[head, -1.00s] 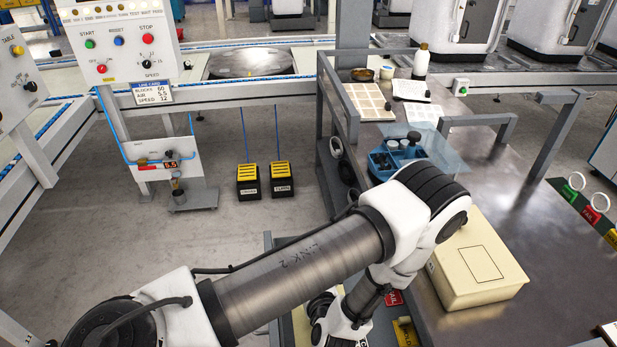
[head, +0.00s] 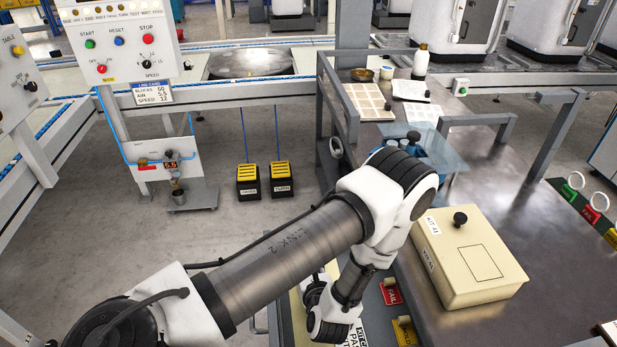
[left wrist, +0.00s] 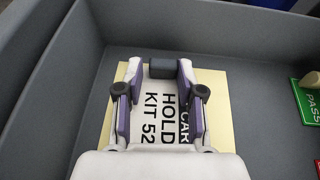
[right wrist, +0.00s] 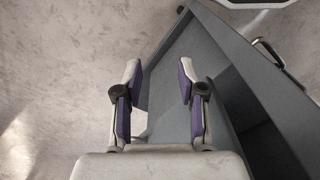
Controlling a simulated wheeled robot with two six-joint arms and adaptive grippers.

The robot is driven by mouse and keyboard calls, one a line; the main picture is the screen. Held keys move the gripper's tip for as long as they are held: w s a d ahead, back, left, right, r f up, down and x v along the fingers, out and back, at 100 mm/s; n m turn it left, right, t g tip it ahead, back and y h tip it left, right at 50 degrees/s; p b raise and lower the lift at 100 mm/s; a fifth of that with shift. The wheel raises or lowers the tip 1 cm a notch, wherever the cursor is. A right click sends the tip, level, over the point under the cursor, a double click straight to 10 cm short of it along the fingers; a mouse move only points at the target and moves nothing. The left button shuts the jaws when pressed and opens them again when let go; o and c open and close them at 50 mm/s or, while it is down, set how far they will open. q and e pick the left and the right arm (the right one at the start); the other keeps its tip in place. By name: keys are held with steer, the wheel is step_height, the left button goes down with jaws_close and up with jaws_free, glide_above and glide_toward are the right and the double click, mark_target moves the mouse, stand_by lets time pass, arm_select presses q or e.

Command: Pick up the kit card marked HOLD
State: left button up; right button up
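The kit card (left wrist: 155,115) is a white label on a pale yellow plate, reading HOLD and KIT 52. It lies in a grey tray (left wrist: 262,105) in the left wrist view. A dark block (left wrist: 162,69) stands at the card's far edge. My left gripper (left wrist: 160,70) is open above the card, with a finger on each side of the block; I cannot tell if they touch it. In the head view my left arm hides most of the card and tray. My right gripper (right wrist: 160,72) is open and empty, above the floor and a grey panelled structure.
A green PASS tag (left wrist: 311,97) lies at the tray's right side. A red FAIL tag (head: 391,292) and a yellow tag (head: 405,330) show beside my left arm. A cream box (head: 470,260) with a black knob stands on the metal bench. Two pedals (head: 264,180) stand on the floor.

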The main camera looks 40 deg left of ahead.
arm_select(q)
steer(key=shift+s+f, duration=0.1)
steer(key=shift+f, duration=0.1)
steer(key=shift+c, duration=0.7)
